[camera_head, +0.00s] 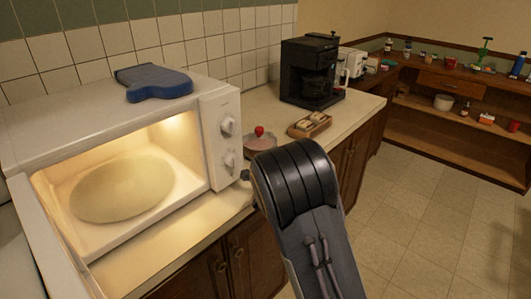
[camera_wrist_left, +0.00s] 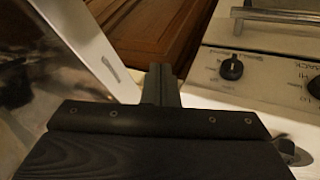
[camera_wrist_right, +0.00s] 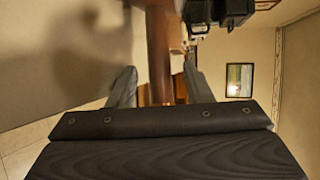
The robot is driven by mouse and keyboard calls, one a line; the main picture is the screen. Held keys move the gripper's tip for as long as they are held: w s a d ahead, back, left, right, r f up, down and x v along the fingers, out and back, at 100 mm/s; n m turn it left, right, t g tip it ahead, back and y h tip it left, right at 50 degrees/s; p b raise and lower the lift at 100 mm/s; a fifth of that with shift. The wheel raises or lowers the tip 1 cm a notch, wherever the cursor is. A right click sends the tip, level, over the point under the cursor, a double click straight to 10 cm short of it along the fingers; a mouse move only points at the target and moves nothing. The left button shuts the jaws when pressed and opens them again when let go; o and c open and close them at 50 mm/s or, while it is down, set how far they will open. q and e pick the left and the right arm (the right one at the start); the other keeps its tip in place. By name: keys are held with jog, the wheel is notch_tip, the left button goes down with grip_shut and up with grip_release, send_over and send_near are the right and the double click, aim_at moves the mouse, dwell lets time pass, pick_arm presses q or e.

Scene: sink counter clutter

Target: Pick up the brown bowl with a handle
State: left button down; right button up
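No brown bowl with a handle shows clearly. In the head view a pinkish-brown dish (camera_head: 231,160) sits on the counter beside the microwave, partly hidden; I cannot tell whether it has a handle. My right arm's black and grey link hides the counter in front of it and hides my right gripper. In the right wrist view my right gripper (camera_wrist_right: 160,88) has its fingers apart. A brown bar-like thing (camera_wrist_right: 159,45) shows between them, with gaps at both sides; I cannot tell whether it belongs to the bowl. My left gripper (camera_wrist_left: 161,80) has its fingers together, empty, seen only in the left wrist view.
An open, lit microwave (camera_head: 70,110) with a blue mitt (camera_head: 155,82) on top fills the left. A red item (camera_head: 259,131), a wooden tray (camera_head: 309,125) and a black coffee maker (camera_head: 309,75) stand along the counter (camera_head: 345,118). The floor (camera_head: 425,215) at right is clear.

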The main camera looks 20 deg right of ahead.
grip_shut()
jog(key=shift+r, duration=0.1)
